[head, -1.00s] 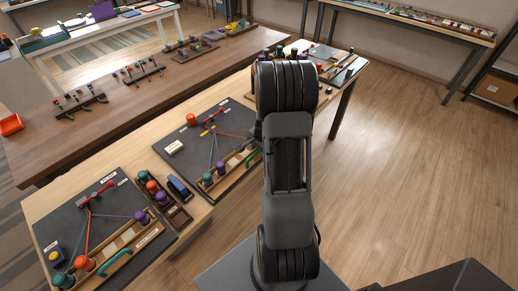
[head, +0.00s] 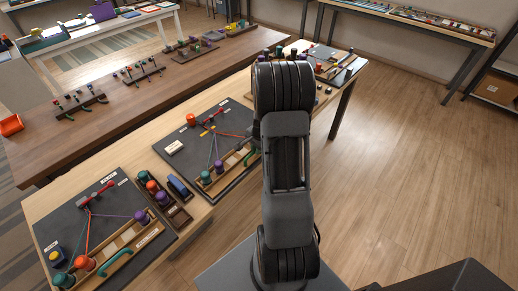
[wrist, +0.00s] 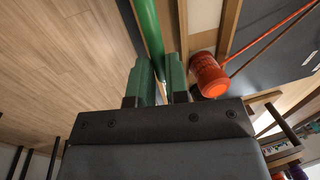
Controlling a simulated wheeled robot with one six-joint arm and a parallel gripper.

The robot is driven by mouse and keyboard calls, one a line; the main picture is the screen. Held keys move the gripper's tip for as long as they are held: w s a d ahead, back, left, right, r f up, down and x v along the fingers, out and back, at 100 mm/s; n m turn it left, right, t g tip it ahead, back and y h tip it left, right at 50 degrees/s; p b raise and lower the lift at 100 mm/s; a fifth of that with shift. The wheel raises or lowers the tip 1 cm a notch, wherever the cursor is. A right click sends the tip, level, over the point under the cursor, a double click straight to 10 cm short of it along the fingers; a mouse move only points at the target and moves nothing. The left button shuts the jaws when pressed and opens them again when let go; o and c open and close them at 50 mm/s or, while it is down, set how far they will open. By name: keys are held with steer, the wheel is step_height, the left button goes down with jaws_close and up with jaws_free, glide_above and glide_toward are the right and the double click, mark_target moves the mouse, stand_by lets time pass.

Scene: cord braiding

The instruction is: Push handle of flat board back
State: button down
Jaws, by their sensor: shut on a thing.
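A green handle (head: 252,159) shows at that strip, partly hidden by my arm. In the wrist view, my gripper (wrist: 160,70) is shut on the green handle (wrist: 147,22), which passes between its two fingers. A red-orange spool (wrist: 209,76) stands close to the right of the fingers.
A second dark board (head: 75,220) with its own spools and green handle lies at the left end of the table. A small spool rack (head: 166,205) and a blue item (head: 178,187) sit between the boards. Open floor (head: 410,170) lies to the right.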

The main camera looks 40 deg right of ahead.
mark_target(248, 150)
steer(key=shift+w+a+r, duration=0.1)
steer(key=shift+w+a, duration=0.1)
steer(key=shift+w, duration=0.8)
steer(key=shift+w+a, duration=0.15)
steer(key=shift+w, duration=0.8)
steer(key=c, duration=1.1)
jaws_free()
steer(key=shift+w+a, duration=0.1)
steer(key=shift+r, duration=0.3)
steer(key=s+r, duration=0.1)
steer(key=r, duration=0.3)
steer(key=s+r, duration=0.1)
steer(key=r, duration=0.3)
steer(key=r+b, duration=0.1)
steer(key=r, duration=0.3)
steer(key=shift+s+d+r, duration=0.3)
steer(key=shift+s+r, duration=0.1)
